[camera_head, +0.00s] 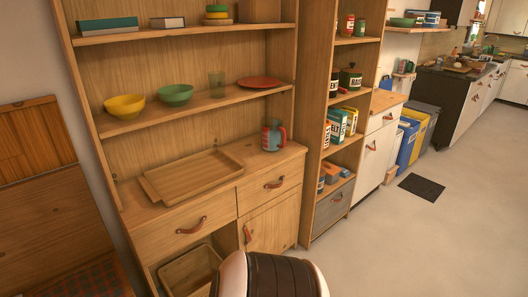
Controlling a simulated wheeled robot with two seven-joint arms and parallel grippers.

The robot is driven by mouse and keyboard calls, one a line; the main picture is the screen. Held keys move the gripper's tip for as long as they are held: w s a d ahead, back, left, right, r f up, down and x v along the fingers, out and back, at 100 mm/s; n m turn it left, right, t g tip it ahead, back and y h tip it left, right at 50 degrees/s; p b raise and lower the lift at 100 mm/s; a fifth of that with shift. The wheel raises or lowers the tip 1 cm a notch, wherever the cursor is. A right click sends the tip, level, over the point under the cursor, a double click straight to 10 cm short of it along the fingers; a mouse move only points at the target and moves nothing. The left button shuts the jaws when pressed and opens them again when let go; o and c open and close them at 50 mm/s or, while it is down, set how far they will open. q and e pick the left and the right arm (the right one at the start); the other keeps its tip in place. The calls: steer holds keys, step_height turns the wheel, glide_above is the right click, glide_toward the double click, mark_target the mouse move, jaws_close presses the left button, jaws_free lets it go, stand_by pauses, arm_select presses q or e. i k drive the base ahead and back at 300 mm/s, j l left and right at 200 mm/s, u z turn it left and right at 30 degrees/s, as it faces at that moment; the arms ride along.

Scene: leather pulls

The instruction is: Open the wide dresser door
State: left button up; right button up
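The wooden dresser (222,170) stands at the left of the head view. Its lower right door (275,222) looks shut, with a brown leather pull (247,233) near its left edge. Above it is a drawer with a leather pull (274,184). A second drawer, with its own pull (191,226), sits to the left. The space under that left drawer is open and holds a wooden tray or box (190,272). Neither of my grippers shows in the view.
A wooden tray (195,174) and a jug (273,136) stand on the dresser top. Bowls and a plate are on the shelf above. A narrow shelf unit (338,110) stands to the right. The floor (400,245) in front is clear, except for a dark mat (421,187).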

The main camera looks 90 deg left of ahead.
mark_target(272, 228)
steer(key=u, duration=2.35)
